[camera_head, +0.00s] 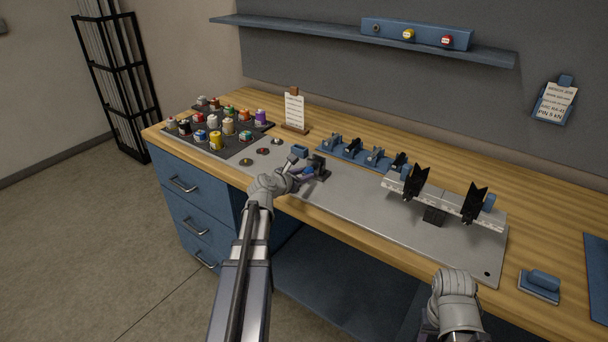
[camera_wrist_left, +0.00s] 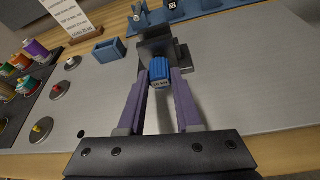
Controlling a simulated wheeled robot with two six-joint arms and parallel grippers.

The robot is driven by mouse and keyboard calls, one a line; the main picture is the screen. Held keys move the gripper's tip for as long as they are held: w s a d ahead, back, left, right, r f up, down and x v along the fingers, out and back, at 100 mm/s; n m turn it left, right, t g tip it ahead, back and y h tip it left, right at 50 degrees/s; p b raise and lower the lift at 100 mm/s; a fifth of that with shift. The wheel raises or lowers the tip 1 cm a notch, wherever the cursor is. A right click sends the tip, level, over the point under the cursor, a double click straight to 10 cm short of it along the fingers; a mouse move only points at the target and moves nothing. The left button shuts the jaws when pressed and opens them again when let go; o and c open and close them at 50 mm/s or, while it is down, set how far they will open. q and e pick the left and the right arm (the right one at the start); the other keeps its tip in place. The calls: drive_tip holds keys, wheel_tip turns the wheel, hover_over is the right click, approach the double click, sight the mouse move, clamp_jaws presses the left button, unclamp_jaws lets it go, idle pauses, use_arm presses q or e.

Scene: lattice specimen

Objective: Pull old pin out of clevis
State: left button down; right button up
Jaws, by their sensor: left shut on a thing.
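A dark clevis block (camera_head: 319,168) stands on the grey mat of the bench, and it fills the top middle of the left wrist view (camera_wrist_left: 153,43). A ribbed blue pin head (camera_wrist_left: 160,71) with a small label sits at its near face. My left gripper (camera_head: 300,173) is shut on this blue head; its two purple-grey fingers (camera_wrist_left: 161,84) lie on either side of it. The pin's shank is hidden, so how deep it sits cannot be told. My right wrist (camera_head: 455,288) shows at the lower right, apart from the bench objects; its fingertips cannot be made out.
A blue rack (camera_head: 352,155) with several dark parts is farther back. The mat's front strip (camera_head: 350,212) is clear.

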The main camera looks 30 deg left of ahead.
use_arm(q)
drive_tip(key=shift+s, duration=0.2)
drive_tip(key=shift+s+a, duration=0.15)
drive_tip(key=shift+s, duration=1.7)
drive_tip(key=shift+s+a, duration=0.15)
drive_tip(key=shift+s, duration=1.65)
